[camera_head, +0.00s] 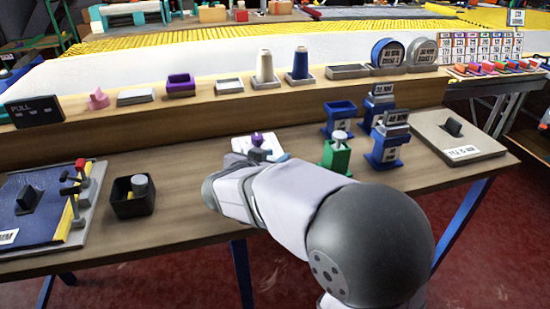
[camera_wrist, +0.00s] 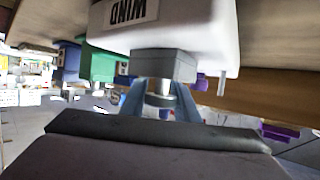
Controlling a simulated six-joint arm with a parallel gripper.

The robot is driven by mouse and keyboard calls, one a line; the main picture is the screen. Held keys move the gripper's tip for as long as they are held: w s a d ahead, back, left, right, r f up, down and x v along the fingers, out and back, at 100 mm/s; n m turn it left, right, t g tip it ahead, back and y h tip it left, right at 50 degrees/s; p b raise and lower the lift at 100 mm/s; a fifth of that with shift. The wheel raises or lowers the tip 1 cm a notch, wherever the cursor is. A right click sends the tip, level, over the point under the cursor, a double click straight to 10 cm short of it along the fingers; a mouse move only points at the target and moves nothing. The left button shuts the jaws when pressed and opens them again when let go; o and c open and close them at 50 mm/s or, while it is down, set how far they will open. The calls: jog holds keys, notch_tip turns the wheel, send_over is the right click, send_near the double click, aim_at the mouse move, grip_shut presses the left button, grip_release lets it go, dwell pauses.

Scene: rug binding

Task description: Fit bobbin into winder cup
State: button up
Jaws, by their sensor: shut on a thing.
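The white winder (camera_head: 240,144) stands on the bench, mostly behind my arm in the head view. The wrist view is upside down and shows the winder's WIND-marked body (camera_wrist: 150,28) with a grey cup block (camera_wrist: 165,64) on it. My gripper (camera_wrist: 160,104) is shut on a small silvery bobbin (camera_wrist: 159,87), between two blue-grey fingers. The bobbin's end is close against the cup block; I cannot tell whether it is inside. A purple knob-like piece (camera_head: 257,139) shows above the winder in the head view; I cannot tell what it belongs to.
A thin post (camera_wrist: 222,83) sticks out of the winder beside the cup. A green holder (camera_head: 336,157) and blue stands (camera_head: 385,150) are close on the right. A black bin (camera_head: 132,205) stands left, and a wooden shelf (camera_head: 190,120) runs behind.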

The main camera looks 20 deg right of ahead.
jog(key=shift+f, duration=0.2)
jog(key=o, duration=1)
jog(key=shift+o, duration=0.2)
jog(key=shift+r, duration=0.1)
jog(key=shift+r, duration=0.15)
jog(key=shift+s+a+r, duration=0.15)
jog(key=shift+s+a, duration=0.05)
jog(key=p+v, duration=0.2)
jog(key=v, duration=0.9)
jog(key=shift+s+a+p, duration=0.15)
jog(key=shift+a+p, duration=0.05)
jog(key=shift+p, duration=0.2)
